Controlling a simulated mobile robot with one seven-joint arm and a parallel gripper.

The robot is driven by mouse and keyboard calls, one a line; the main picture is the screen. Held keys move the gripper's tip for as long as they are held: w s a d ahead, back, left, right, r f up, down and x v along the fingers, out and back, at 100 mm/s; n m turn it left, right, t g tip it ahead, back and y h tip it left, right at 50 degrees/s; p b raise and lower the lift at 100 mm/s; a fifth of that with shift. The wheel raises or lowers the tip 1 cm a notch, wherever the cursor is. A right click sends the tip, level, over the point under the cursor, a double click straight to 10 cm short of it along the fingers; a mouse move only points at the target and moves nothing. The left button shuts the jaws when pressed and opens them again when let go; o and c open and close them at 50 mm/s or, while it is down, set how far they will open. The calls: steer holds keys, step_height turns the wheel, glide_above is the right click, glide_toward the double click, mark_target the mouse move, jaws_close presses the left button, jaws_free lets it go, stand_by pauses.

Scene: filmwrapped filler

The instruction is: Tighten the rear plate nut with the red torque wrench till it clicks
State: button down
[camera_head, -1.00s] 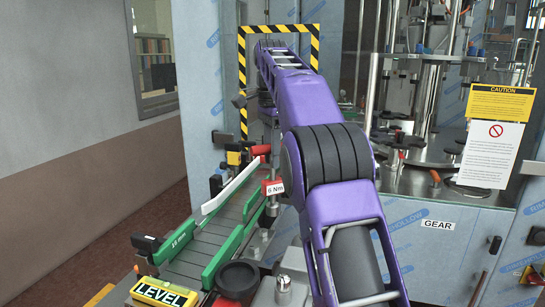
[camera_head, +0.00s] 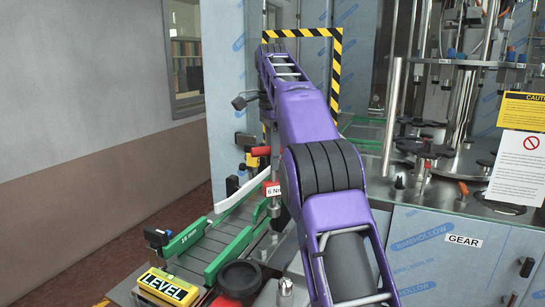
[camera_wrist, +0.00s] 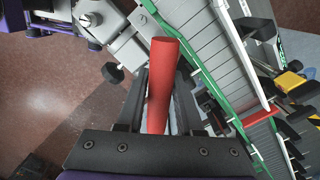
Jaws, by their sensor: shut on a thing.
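The red torque wrench shows in the wrist view as a smooth red handle (camera_wrist: 162,82) between the two black fingers of my gripper (camera_wrist: 160,92). My gripper is shut on this handle. The far end of the handle points up the picture, beside a grey metal block (camera_wrist: 130,48). In the head view my purple arm reaches away over the conveyor's right side and hides most of the wrist. A white label reading 6 Nm (camera_head: 272,189) shows just left of the arm. I cannot pick out the rear plate nut in either view.
A conveyor with green side rails (camera_head: 233,247) lies left of the arm. A separate red bar (camera_wrist: 255,117) crosses near its rail. The yellow LEVEL block (camera_head: 168,286) is in front. A machine with a GEAR panel (camera_head: 463,241) stands to the right.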

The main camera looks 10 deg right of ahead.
mark_target(272, 181)
steer(key=shift+f+b, duration=1.85)
steer(key=shift+f, duration=0.65)
steer(key=shift+p, duration=1)
steer(key=shift+f, duration=0.35)
steer(key=shift+f+b, duration=0.65)
steer(key=shift+f, duration=0.1)
steer(key=shift+r+m+p, duration=0.1)
steer(key=shift+m+p, duration=0.2)
steer(key=shift+p, duration=0.05)
steer(key=shift+m+p, duration=0.95)
steer(key=shift+m, duration=0.35)
